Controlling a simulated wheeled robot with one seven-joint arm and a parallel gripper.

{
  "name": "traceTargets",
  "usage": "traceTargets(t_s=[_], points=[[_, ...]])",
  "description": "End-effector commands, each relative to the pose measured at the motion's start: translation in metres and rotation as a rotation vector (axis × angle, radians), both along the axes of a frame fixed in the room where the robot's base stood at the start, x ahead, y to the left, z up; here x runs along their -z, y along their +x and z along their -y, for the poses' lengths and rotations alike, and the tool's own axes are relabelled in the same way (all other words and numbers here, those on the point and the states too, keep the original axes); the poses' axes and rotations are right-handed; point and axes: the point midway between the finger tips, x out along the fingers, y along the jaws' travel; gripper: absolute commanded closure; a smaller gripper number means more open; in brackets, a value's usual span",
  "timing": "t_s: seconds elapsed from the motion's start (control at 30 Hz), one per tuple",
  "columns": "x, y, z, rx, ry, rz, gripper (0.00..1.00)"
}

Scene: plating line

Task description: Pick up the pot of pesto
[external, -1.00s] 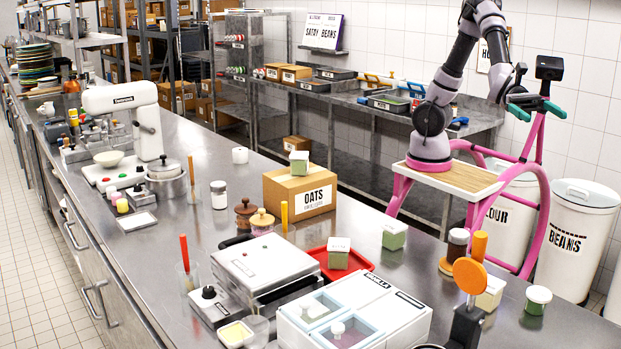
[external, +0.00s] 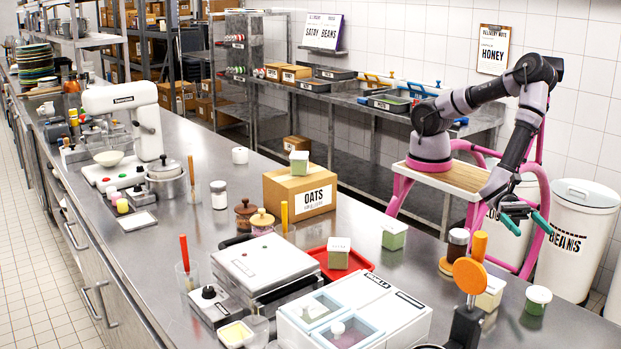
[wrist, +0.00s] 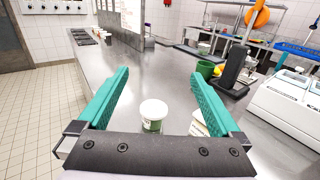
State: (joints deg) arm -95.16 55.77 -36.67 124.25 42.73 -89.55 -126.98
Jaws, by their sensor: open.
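A small round pot with a white lid and a green body (external: 537,299), which looks like the pot of pesto, stands upright near the counter's right edge. It also shows in the wrist view (wrist: 153,113), low in the middle between the two fingers. No label on it is readable. My gripper (external: 527,225), with teal fingers, is open and empty. It hangs above the counter's right side, higher in the picture than the pot and apart from it. In the wrist view my gripper (wrist: 159,74) has its fingers spread on either side of the pot.
A cream block (external: 490,296) stands close left of the pot, near the orange round-topped stand (external: 469,276). Square green tubs (external: 394,234) and a white lidded unit (external: 352,312) lie further left. Bare counter surrounds the pot's right side.

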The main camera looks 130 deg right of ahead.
Motion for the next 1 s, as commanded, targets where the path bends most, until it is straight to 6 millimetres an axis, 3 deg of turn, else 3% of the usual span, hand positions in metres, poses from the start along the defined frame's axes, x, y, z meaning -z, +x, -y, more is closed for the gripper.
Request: traceTargets(t_s=[0.03,0.1,0.2,0.3,0.4,1.0], points=[[0.031,0.002,0.002,0.002,-0.010,0.000,0.00],[0.062,0.002,0.001,0.002,-0.007,0.001,0.00],[0.097,0.001,0.001,0.000,-0.004,0.000,0.00],[0.116,0.000,-0.001,-0.001,0.000,0.001,0.00],[0.124,0.004,-0.005,0.001,0.003,0.001,0.00],[0.125,0.046,-0.066,0.000,0.004,0.002,0.00]])
